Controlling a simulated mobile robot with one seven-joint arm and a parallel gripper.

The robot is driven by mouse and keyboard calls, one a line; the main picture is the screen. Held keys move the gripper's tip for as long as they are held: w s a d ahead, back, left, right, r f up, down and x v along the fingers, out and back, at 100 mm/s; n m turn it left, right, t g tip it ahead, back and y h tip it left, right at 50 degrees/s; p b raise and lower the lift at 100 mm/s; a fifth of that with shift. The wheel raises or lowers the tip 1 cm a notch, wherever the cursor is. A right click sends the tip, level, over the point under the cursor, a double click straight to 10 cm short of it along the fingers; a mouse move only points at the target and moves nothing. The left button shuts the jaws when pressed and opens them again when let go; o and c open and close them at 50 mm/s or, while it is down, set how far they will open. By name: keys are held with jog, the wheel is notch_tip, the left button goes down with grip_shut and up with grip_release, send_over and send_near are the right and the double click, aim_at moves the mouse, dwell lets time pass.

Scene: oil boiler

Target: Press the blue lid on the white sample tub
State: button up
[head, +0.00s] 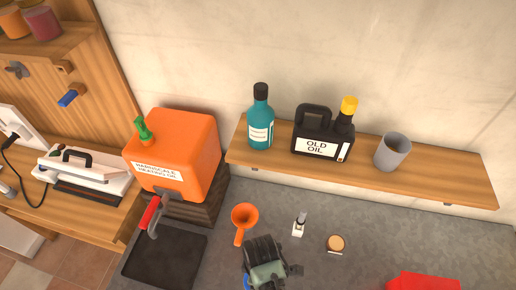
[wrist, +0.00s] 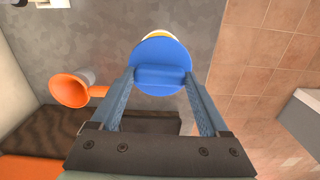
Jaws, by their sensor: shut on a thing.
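The blue lid (wrist: 158,56) is round with a raised grip bar across it. My gripper (wrist: 160,76) is shut on this bar, one finger at each end. A pale rim with a yellowish inside, perhaps the white sample tub (wrist: 161,34), shows just past the lid's far edge; the lid hides the rest. I cannot tell whether the lid touches it or is seated. In the head view my gripper (head: 268,280) is at the bottom centre, and a sliver of the blue lid (head: 246,283) shows at its left. The tub is not clearly visible there.
An orange funnel (head: 243,222) lies just left of my gripper. A small white bottle (head: 299,226) and a round tan-topped item (head: 336,243) stand to the right. The orange oil tank (head: 178,155) and black tray (head: 163,258) are left. A wooden shelf (head: 440,181) overhangs behind.

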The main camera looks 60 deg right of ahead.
jog(key=shift+f+b, duration=2.45)
jog(key=shift+w+f+b, duration=0.1)
jog(key=shift+f+b, duration=0.3)
jog(key=shift+f, duration=0.3)
jog(key=shift+r+p, duration=0.1)
jog(key=shift+p, duration=0.4)
jog(key=shift+f, duration=0.25)
dwell(0.4)
jog(key=o, duration=1.2)
jog(key=shift+r+p, duration=0.1)
jog(key=shift+p, duration=0.2)
jog(key=shift+r+p, duration=3.45)
jog(key=shift+p, duration=0.15)
